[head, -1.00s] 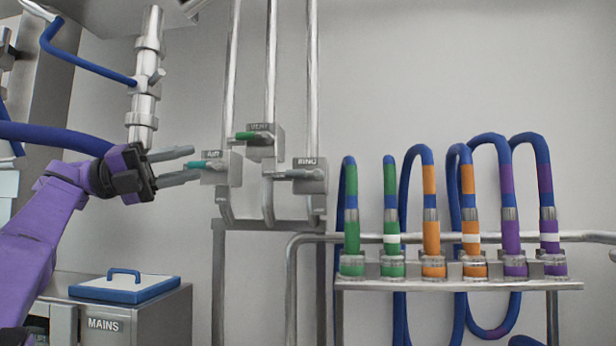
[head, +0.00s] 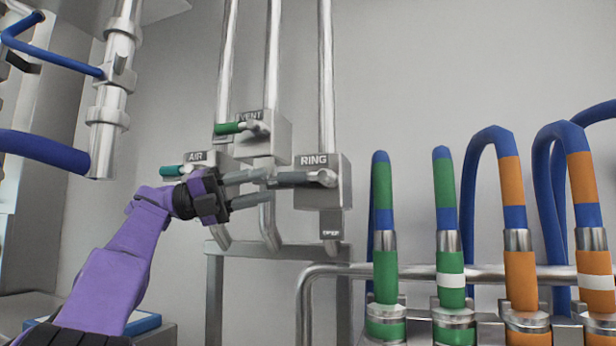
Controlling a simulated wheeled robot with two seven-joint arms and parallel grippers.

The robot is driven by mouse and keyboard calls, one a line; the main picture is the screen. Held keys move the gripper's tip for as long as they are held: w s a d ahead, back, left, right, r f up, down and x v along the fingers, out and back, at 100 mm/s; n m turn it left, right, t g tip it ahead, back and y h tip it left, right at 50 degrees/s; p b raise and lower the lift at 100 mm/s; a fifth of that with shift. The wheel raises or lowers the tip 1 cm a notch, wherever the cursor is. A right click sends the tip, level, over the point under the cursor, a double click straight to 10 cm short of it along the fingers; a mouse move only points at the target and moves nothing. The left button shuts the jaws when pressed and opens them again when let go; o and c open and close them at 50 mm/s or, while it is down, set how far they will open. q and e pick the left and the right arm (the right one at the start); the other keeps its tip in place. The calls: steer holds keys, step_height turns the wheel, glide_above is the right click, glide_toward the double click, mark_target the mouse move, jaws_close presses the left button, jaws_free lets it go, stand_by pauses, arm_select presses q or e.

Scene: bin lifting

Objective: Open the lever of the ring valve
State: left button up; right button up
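The ring valve (head: 322,200) is a grey box labelled RING on the rightmost of three vertical pipes. Its dark grey lever (head: 295,180) lies level and points left from a pivot on the box front. My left gripper (head: 268,185) comes in from the left with its two grey fingers apart, one above the other. The lever's free end appears between or just in front of the fingertips. I cannot tell whether they touch it. My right gripper is not in view.
The vent valve (head: 264,143) with a green lever is just up and left. The air valve's teal lever (head: 172,170) sits behind my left wrist. Coloured hoses (head: 383,210) stand on a rack at right. A metal rail (head: 310,285) runs below. The wall at upper right is clear.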

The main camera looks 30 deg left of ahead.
mark_target(302, 176)
arm_select(q)
steer(key=p+x, duration=0.3)
steer(key=x, duration=0.6)
steer(key=shift+d+p, duration=0.25)
steer(key=shift+p, duration=0.15)
steer(key=shift+s+a, duration=0.15)
steer(key=shift+s, duration=0.05)
jaws_close()
